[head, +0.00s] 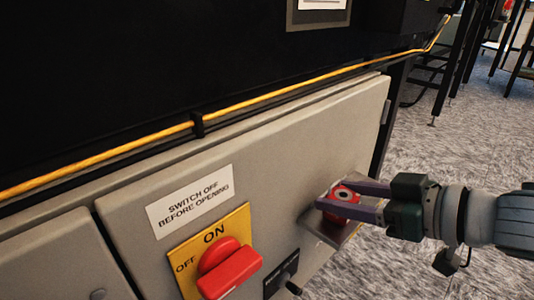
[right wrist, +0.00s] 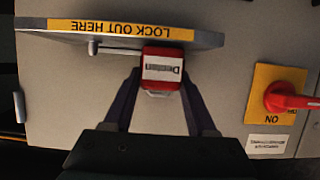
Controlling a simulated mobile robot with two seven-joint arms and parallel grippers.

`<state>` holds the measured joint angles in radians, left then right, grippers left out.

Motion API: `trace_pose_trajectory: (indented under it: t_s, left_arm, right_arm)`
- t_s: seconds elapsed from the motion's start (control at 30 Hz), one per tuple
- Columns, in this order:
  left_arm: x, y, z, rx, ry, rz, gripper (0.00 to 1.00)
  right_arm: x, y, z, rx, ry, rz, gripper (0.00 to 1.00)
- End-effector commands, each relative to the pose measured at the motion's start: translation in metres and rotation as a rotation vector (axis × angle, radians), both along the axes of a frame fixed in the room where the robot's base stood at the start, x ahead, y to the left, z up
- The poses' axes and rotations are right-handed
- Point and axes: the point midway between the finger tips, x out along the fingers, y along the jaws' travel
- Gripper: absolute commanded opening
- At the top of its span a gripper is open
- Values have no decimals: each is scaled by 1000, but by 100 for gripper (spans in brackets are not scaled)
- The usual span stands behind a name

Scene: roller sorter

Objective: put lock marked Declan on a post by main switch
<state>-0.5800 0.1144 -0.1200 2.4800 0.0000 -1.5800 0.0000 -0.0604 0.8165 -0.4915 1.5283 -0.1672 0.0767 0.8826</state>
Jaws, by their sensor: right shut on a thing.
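My right gripper (head: 330,200) comes in from the right and is shut on a red lock (head: 343,194) in front of the cabinet's right part. In the right wrist view the lock (right wrist: 163,70) sits between the fingertips, with a white label that seems to read Declan. It is close to the LOCK OUT HERE plate (right wrist: 60,35), where a thin pale post (right wrist: 115,49) runs toward it; I cannot tell whether lock and post touch. The red main switch (head: 228,268) on its yellow plate is left of the gripper; it also shows in the right wrist view (right wrist: 290,98). My left gripper is out of view.
The grey cabinet (head: 130,210) carries a SWITCH OFF BEFORE OPENING sign (head: 190,202). A small black handle (head: 283,274) sticks out below the gripper. A yellow cable (head: 290,85) runs above along the black machine. Open floor (head: 450,140) lies to the right.

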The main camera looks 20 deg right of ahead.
Motion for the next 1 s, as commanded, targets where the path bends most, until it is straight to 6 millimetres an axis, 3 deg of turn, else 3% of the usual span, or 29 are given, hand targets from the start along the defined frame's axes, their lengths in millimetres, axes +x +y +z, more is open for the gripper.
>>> trace_pose_trajectory:
  t_s: [0.37, 0.4, 0.67, 1.0]
  left_arm:
    - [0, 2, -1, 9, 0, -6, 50]
    - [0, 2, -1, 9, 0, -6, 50]
    - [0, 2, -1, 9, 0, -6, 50]
    - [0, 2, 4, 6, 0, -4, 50]
  right_arm:
    - [0, 0, -2, 0, 1, 0, 0]
    - [0, 0, -2, 0, 1, 0, 62]
    - [0, 0, -2, 0, 0, 0, 91]
    - [-4, -1, 0, 0, 3, 0, 92]
